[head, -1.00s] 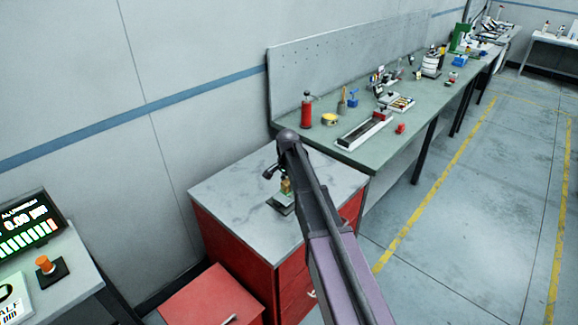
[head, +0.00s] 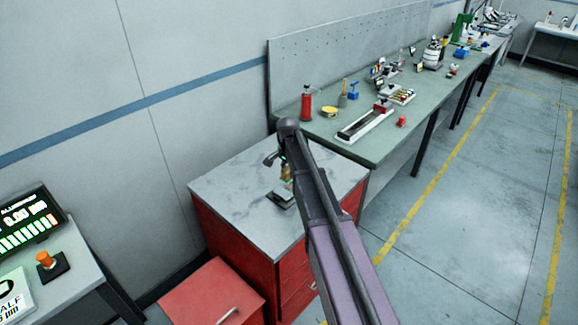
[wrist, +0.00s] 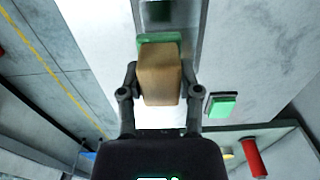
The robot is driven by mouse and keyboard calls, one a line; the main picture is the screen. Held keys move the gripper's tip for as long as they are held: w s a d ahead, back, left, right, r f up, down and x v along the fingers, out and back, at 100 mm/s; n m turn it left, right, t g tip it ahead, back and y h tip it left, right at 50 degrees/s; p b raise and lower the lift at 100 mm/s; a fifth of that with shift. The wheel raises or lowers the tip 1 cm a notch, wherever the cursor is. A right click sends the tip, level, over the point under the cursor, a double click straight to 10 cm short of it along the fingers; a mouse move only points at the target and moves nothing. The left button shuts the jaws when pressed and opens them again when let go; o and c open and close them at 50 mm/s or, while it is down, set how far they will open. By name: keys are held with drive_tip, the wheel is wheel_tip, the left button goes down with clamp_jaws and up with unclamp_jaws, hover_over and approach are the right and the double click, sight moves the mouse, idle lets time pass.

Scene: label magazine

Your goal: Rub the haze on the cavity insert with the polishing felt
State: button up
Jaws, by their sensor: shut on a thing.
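My gripper (wrist: 160,92) is shut on a tan block (wrist: 160,75), which I take to be the polishing felt. A green layer (wrist: 158,40) shows at its far end; I cannot tell whether it belongs to the block. In the head view the tan block (head: 286,173) is held above the marble-topped cabinet, partly behind my arm. A grey metal piece with a dark recess (wrist: 157,12), likely the cavity insert, lies past the block at the top of the wrist view. The block hides part of that area, and no haze can be made out. Contact cannot be told.
A green pad on a dark base (wrist: 222,104) lies right of my gripper. The marble cabinet top (head: 235,185) is mostly clear. The green bench (head: 365,147) behind holds a red bottle (head: 306,104) and a long tray (head: 364,125). A red cabinet (head: 212,290) stands in front.

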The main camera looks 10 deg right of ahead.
drive_tip(key=shift+w+r+p, duration=0.35)
drive_tip(key=shift+w+r, duration=0.1)
drive_tip(key=shift+w, duration=0.4)
